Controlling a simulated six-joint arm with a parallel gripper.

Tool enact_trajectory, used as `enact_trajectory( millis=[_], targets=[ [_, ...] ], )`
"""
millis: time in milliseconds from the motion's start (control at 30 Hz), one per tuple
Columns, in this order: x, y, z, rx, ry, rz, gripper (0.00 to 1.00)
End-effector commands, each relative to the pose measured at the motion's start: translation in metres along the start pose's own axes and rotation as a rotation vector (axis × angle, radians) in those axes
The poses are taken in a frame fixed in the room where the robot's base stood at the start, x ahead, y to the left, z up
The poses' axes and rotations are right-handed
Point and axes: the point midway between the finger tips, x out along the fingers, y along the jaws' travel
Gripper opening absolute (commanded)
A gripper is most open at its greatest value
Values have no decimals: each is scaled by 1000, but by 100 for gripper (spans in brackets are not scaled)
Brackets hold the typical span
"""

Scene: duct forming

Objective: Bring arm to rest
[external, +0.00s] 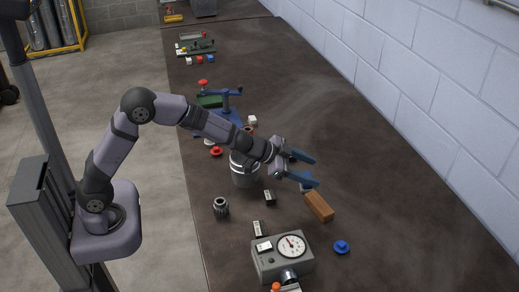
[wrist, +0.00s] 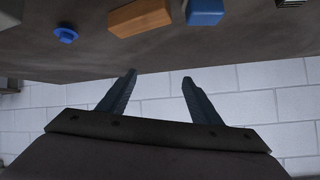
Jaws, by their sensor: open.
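My gripper (external: 308,169) is held in the air above the dark workbench (external: 395,200), with its two blue fingers spread and nothing between them. In the wrist view my gripper (wrist: 160,78) also shows open and empty, with the block wall behind it. My arm reaches from its base at the left across the bench. A metal canister (external: 244,172) stands below my wrist, partly hidden by it.
A wooden block (external: 319,207) and blue knob (external: 341,247) lie near the gripper. A gauge box (external: 283,256) sits at the front. A blue vise-like device (external: 230,108) stands further back. The bench's right side is clear up to the wall (external: 440,80).

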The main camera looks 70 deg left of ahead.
Motion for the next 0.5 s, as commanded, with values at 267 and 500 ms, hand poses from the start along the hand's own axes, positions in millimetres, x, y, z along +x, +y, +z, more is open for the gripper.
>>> enact_trajectory(
  millis=[267,500],
  targets=[
    [-134,16,127,-163,-480,-125,58],
    [-238,73,214,-268,-806,-50,58]
  ],
)
